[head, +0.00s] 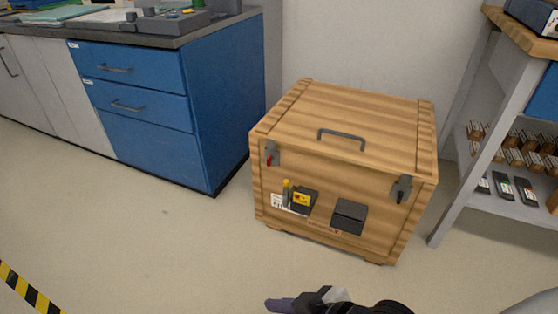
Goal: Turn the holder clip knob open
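A wooden crate (343,205) stands on the floor at centre right, its lid down. A grey clip with a small red knob (269,158) is at the upper left of its front. A dark clip with a black knob (400,191) is at the upper right. A black holder (306,201) with a yellow item in it and a second dark box (348,217) are on the lower front. I cannot tell which knob is the holder's. My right gripper (281,304) is at the bottom edge, apart from the crate, partly cut off; its opening is unclear. My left gripper is out of view.
A blue drawer cabinet (150,115) with a worktop stands left of the crate. A grey shelf rack (492,125) with small items stands close on the right. The floor (150,235) in front and to the left is clear. Yellow-black tape (25,290) marks the lower left.

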